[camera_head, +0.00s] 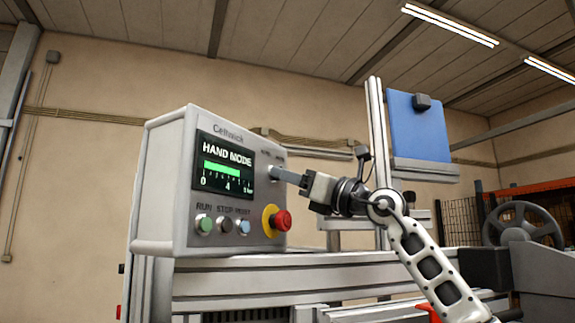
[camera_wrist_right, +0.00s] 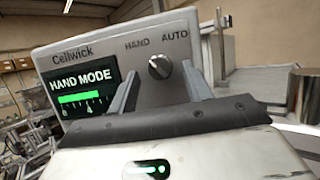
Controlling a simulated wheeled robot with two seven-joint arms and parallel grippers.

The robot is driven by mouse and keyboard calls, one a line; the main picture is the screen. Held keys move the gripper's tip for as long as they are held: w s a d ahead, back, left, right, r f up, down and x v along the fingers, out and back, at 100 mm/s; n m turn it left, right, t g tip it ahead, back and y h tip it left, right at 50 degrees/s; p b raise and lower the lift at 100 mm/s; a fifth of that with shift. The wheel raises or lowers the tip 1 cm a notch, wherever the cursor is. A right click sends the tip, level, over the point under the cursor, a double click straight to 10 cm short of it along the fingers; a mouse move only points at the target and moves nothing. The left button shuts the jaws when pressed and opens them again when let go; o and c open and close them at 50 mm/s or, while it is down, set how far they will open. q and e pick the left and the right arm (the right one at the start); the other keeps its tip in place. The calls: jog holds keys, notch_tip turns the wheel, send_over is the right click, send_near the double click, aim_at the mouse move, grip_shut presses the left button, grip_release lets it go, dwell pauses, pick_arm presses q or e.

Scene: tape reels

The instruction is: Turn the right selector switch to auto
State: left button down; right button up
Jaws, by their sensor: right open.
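The grey control box (camera_head: 165,190), marked Cellwick, has one selector switch (camera_wrist_right: 159,67) in sight, a dark knob with a pale pointer. In the right wrist view it sits under the labels HAND and AUTO, its pointer tilted toward HAND. The screen (camera_head: 226,162) reads HAND MODE; it also shows in the right wrist view (camera_wrist_right: 82,92). My right gripper (camera_head: 281,174) is open at the panel's upper right, its fingers (camera_wrist_right: 160,70) on either side of the knob in the picture. I cannot tell whether they touch it. In the head view the fingers hide the knob. My left gripper is out of view.
Below the screen are a green button (camera_head: 204,225), a black one (camera_head: 226,226), a blue one (camera_head: 244,227) and a red emergency stop (camera_head: 281,220) on a yellow collar, below my right gripper. A metal post (camera_head: 376,130) with a blue panel (camera_head: 418,125) stands to the right.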

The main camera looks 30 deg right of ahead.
jog(key=shift+w+a+r, duration=0.25)
jog(key=shift+w, duration=0.3)
jog(key=c, duration=1)
jog(key=shift+o, duration=0.2)
